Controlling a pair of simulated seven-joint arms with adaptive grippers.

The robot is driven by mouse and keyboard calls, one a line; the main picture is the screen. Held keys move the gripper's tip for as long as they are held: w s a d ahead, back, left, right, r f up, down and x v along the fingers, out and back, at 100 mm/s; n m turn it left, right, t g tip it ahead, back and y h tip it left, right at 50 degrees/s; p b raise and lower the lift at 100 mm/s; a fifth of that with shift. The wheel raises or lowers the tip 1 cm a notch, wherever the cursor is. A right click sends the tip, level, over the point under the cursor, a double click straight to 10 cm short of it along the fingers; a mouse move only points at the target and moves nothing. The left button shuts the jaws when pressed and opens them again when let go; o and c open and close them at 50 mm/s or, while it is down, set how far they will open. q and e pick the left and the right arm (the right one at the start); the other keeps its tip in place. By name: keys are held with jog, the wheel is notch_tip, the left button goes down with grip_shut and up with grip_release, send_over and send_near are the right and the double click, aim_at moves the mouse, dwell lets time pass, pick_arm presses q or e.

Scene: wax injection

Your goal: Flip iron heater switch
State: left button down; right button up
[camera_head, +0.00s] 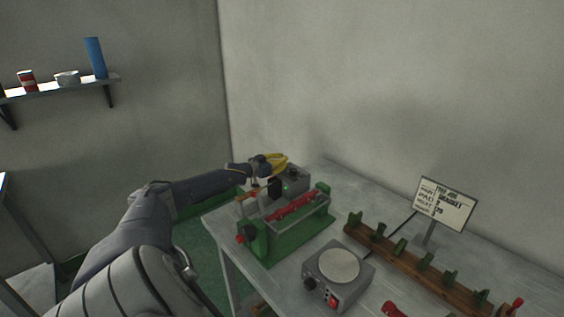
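A grey box with a round pale plate on top, which looks like the iron heater (338,272), sits near the front of the table. A small red switch (332,301) and a dark knob show on its front face. My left gripper (278,163), with yellow fingers, is at the far end of the table, above and behind a second grey box (294,182) with a green light. It is well away from the round-plated box. The fingers are small here, and I cannot tell whether they are open or shut. My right gripper is not in view.
A green machine (292,238) with a red rod stands in front of the second grey box. A wooden rack (405,262) with green holders and a sign (444,204) are to the right. Red-handled tools lie at the front right. Bare table (362,190) shows behind the rack.

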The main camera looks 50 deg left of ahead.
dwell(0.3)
pick_arm(q)
jog(key=shift+w+f, duration=0.4)
jog(key=shift+f, duration=0.05)
notch_tip(320, 180, up, 4)
jog(key=shift+w+f, duration=0.1)
jog(key=shift+w, duration=0.05)
jog(key=shift+s, duration=0.2)
jog(key=shift+s+r, duration=0.3)
jog(key=shift+s, duration=0.35)
jog(key=s+r, duration=0.3)
jog(key=s, duration=0.4)
jog(key=shift+s, duration=0.15)
